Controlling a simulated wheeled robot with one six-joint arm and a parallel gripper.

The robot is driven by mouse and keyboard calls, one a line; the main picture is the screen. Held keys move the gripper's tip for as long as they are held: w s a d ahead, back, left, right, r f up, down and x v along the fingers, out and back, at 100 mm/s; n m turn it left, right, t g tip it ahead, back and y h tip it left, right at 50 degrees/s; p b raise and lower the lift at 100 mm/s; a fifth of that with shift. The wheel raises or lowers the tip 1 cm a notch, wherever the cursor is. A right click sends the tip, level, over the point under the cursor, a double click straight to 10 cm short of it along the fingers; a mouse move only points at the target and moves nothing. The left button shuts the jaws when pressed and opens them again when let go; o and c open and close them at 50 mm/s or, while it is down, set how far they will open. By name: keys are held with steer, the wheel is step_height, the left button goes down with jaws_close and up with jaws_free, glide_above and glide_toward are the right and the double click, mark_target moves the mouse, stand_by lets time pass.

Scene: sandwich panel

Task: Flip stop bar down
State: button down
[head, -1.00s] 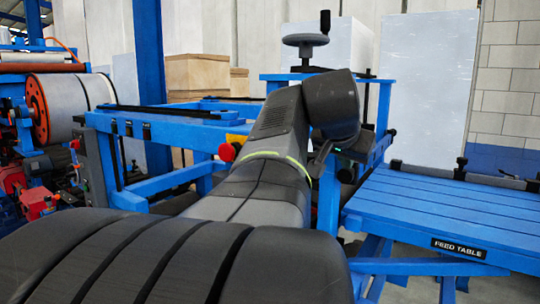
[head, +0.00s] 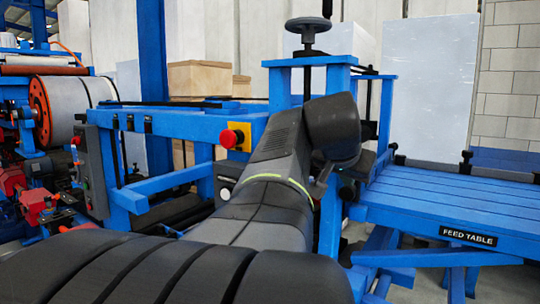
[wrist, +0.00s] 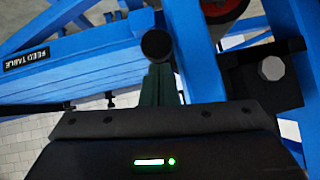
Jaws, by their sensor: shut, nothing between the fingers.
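My gripper (wrist: 160,72) shows in the wrist view as two dark fingers close together, shut and empty. Its tips are right by a round black end (wrist: 157,43) of a bar or knob at the edge of the feed table (wrist: 85,68). I cannot tell whether they touch it. In the head view a round black end (head: 347,191) shows beside my wrist, near the blue post. I cannot tell for sure that this part is the stop bar. In the head view my own wrist hides most of the gripper.
The blue feed table (head: 455,205) stands at the right, with a grey rail and black knobs along its far side. A blue frame with a handwheel (head: 308,27) rises behind my arm. A red button (head: 231,138) sits left of my arm. Blue posts crowd the wrist view's right.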

steer(key=shift+f, duration=0.55)
steer(key=s+a+r+p, duration=0.2)
steer(key=s+r, duration=0.5)
steer(key=r, duration=0.4)
steer(key=shift+s+a, duration=0.2)
steer(key=shift+a, duration=0.55)
steer(key=s+a+f+b+x, duration=0.1)
steer(key=f+x, duration=0.1)
steer(key=x, duration=1)
steer(key=shift+f+b, duration=0.2)
steer(key=shift+b, duration=0.1)
